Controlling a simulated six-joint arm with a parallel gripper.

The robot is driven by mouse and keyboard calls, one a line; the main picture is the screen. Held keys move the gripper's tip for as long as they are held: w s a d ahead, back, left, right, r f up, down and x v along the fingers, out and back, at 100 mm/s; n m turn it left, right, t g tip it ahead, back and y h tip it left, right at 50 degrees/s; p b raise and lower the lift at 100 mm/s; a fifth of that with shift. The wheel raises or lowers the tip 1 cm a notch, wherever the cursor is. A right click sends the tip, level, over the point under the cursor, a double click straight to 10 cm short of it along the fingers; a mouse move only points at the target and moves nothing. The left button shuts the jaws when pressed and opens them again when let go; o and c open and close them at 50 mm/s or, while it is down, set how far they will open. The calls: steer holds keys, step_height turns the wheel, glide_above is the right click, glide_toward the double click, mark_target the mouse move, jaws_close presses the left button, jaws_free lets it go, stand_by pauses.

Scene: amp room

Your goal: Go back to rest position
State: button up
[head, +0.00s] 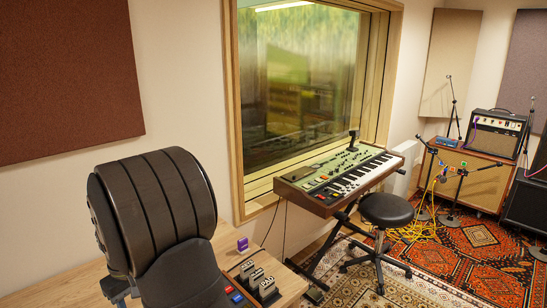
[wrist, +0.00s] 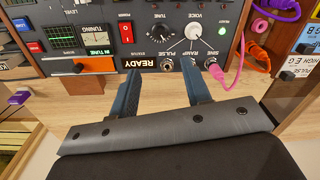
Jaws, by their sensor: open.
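My gripper (wrist: 157,70) shows at the lower middle of the wrist view. Its two dark blue fingers are apart, with nothing between them. They point at the lower edge of a dark control panel (wrist: 143,38) with knobs, meters and jacks, just below a READY label. I cannot tell whether the fingertips touch the panel.
A pink cable (wrist: 222,77) is plugged in right of the fingers. A wooden desk (head: 66,287) lies under my arm, with a small purple block (head: 242,244) on it. A keyboard on a stand (head: 340,180) and a black stool (head: 386,211) stand to the right.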

steer(key=f, duration=1.4)
steer(key=shift+s+a+f, duration=0.1)
steer(key=shift+s+f, duration=0.1)
steer(key=shift+f, duration=0.15)
steer(key=shift+r, duration=0.15)
step_height(320, 180, up, 17)
step_height(320, 180, down, 17)
steer(key=shift+f, duration=0.2)
steer(key=m, duration=0.6)
steer(key=shift+r, duration=0.1)
step_height(320, 180, up, 12)
steer(key=shift+r, duration=0.25)
